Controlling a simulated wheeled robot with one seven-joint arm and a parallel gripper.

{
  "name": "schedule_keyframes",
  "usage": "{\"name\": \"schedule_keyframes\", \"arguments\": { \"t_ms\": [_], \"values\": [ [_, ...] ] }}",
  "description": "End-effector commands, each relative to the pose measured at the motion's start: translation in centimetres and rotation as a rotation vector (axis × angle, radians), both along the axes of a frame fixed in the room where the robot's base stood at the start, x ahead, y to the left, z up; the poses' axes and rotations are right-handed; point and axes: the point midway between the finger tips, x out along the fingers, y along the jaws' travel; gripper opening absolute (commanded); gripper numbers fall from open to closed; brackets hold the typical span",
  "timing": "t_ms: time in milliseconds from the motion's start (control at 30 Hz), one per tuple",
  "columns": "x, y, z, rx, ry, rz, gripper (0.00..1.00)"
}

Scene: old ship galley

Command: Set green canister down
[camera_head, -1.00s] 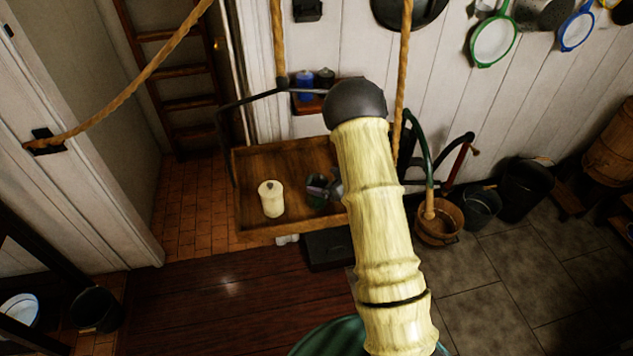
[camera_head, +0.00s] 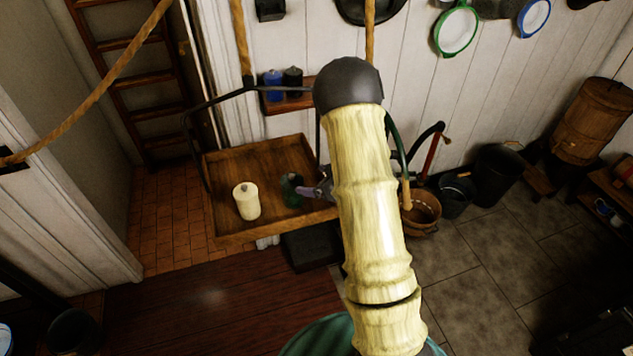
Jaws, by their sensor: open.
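The dark green canister (camera_head: 290,192) stands upright on the hanging wooden tray (camera_head: 235,232), right of its middle. My gripper (camera_head: 304,191) is open at the canister's right side, with a pale purple finger showing beside it. I cannot tell whether the finger still touches it. My pale, wood-like arm link hides the tray's right end and most of my wrist.
A cream canister (camera_head: 246,201) stands on the tray left of the green one. A blue canister (camera_head: 273,85) and a black canister (camera_head: 292,83) stand on a small wall shelf (camera_head: 272,106). Ropes hang above the tray. A wooden bucket (camera_head: 423,214) is at the right.

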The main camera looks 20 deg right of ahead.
Motion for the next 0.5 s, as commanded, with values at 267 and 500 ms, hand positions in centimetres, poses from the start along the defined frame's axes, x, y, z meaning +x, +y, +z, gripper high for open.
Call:
{"name": "schedule_keyframes", "arguments": {
  "t_ms": [267, 500],
  "values": [
    [0.9, -0.8, 2.4, -0.107, 0.012, -0.149, 0.85],
    [-1.5, -1.6, 5.7, -0.235, 0.146, -0.395, 0.85]
  ]
}}
